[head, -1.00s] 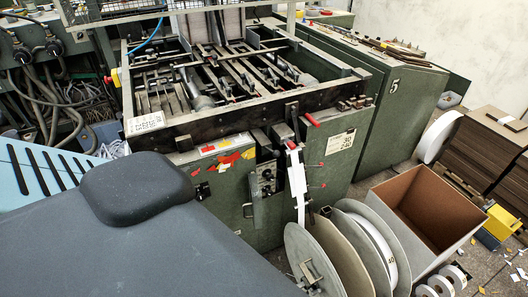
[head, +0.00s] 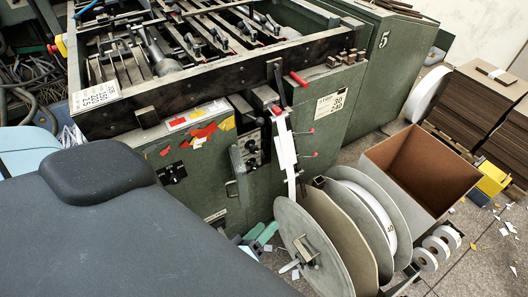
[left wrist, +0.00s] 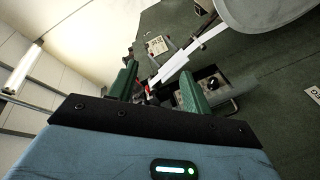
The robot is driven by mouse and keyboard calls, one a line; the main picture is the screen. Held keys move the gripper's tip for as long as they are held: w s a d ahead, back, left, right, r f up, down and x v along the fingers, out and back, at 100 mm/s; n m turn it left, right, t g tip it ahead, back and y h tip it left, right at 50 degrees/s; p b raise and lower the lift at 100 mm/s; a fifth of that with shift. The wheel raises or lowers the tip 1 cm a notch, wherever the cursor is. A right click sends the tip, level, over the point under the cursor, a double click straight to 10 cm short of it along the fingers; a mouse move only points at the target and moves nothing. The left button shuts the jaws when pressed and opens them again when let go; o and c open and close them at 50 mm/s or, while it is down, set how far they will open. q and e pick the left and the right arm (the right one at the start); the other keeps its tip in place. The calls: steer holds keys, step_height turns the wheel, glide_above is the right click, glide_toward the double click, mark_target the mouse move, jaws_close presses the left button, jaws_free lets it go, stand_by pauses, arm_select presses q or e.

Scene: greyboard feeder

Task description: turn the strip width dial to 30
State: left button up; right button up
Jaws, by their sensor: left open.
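The front of the green machine carries a small panel with black knobs (head: 252,147) beside the white strip. A second pair of black knobs (head: 172,173) sits further left. I cannot tell which knob is the strip width dial, and no setting is readable. My left gripper (head: 265,230) is low in front of the machine, below the knob panel, with its green fingers apart and nothing between them. In the left wrist view, the open fingers (left wrist: 159,76) point toward the machine front, and a black knob (left wrist: 212,83) shows just beyond the right finger. My right gripper is not in view.
A white strip (head: 284,145) runs down the machine front to large grey reels (head: 305,245). Red-tipped levers (head: 297,79) stick out near it. An open brown-lined box (head: 420,180), small white rolls (head: 436,248) and stacked boards (head: 480,90) stand to the right.

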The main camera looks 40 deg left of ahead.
arm_select(q)
steer(key=w+a+r+n+t+y+b, duration=0.25)
steer(key=w+a+n+y, duration=0.2)
steer(key=w+n, duration=0.35)
steer(key=n+g+y+b, duration=0.95)
steer(key=n+g, duration=0.45)
steer(key=n, duration=1.8)
glide_toward(255, 151)
steer(key=shift+h, duration=0.4)
steer(key=shift+r+b+x, duration=0.15)
steer(key=shift+b+x, duration=0.15)
steer(key=shift+x, duration=1.75)
steer(key=shift+r+b+x, duration=0.1)
steer(key=shift+b+x, duration=0.15)
steer(key=shift+x, duration=1.85)
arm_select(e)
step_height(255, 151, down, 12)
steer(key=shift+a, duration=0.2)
arm_select(q)
steer(key=shift+a, duration=0.1)
